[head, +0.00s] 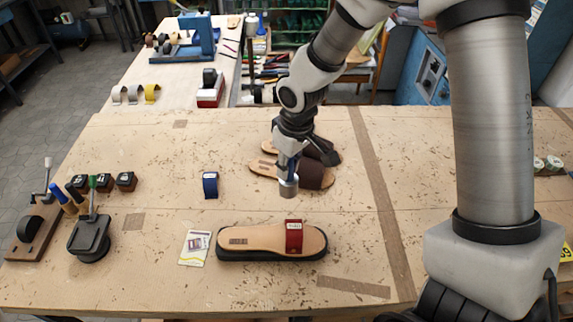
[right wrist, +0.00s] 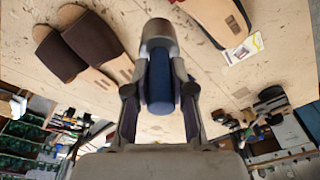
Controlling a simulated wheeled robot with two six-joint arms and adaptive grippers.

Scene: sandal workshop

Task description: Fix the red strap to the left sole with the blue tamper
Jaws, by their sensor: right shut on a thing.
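The sole (head: 262,240), tan on a dark base, lies flat on the bench in the head view. The red strap (head: 293,238) with a white label lies across it near its right end. Part of the sole (right wrist: 222,18) shows at the top of the right wrist view. My right gripper (head: 290,149) is shut on the blue tamper (right wrist: 160,82), whose metal head (head: 288,187) points down. It holds the tamper above the bench, behind the sole and apart from the strap. The gripper partly hides the brown sandals. My left gripper is out of view.
Brown-strapped sandals (head: 314,174) lie behind the sole. A blue strap piece (head: 210,184) and a white card (head: 195,248) are to the left. The bench (head: 350,245) right of the sole is clear.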

